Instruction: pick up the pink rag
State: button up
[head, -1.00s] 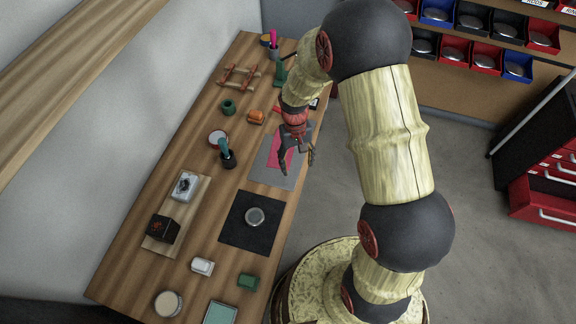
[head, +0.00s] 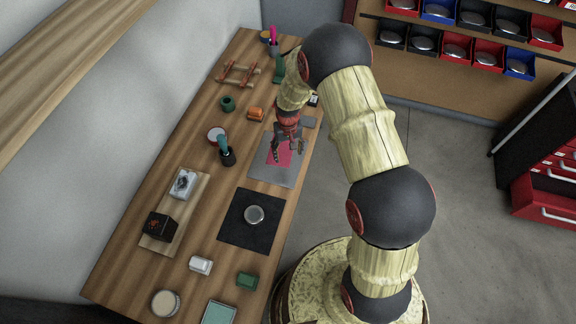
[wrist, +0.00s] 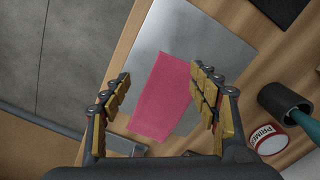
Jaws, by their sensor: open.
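The pink rag (head: 280,150) lies flat on a grey metal sheet (head: 270,176) on the bench; in the head view my gripper partly covers it. In the wrist view the rag (wrist: 162,98) is a pink rectangle lying between and beyond my two fingers. My gripper (head: 288,152) is open and empty above the rag. In the wrist view the gripper (wrist: 160,104) has its fingers spread wide on either side of the rag, seemingly apart from it.
A dark green brush in a black cup (head: 227,156) stands left of the sheet. A round tin (head: 214,134), an orange item (head: 255,114) and a black mat (head: 235,232) with a round metal piece (head: 254,214) are nearby. The bench edge runs close on the right.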

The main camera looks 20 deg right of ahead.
jog(key=shift+f+b, duration=1.55)
jog(key=shift+f, duration=1.45)
jog(key=shift+f, duration=0.1)
jog(key=shift+s+f, duration=0.2)
jog(key=shift+s, duration=0.1)
jog(key=c, duration=1.6)
grip_shut()
notch_tip(320, 180, up, 12)
jog(key=p, duration=0.7)
jog(key=shift+w+r, duration=0.15)
jog(key=shift+w, duration=0.15)
notch_tip(320, 180, up, 9)
jog(key=p, duration=0.6)
send_over(288, 165)
jog(key=shift+w+d, duration=0.1)
jog(key=shift+w, duration=0.2)
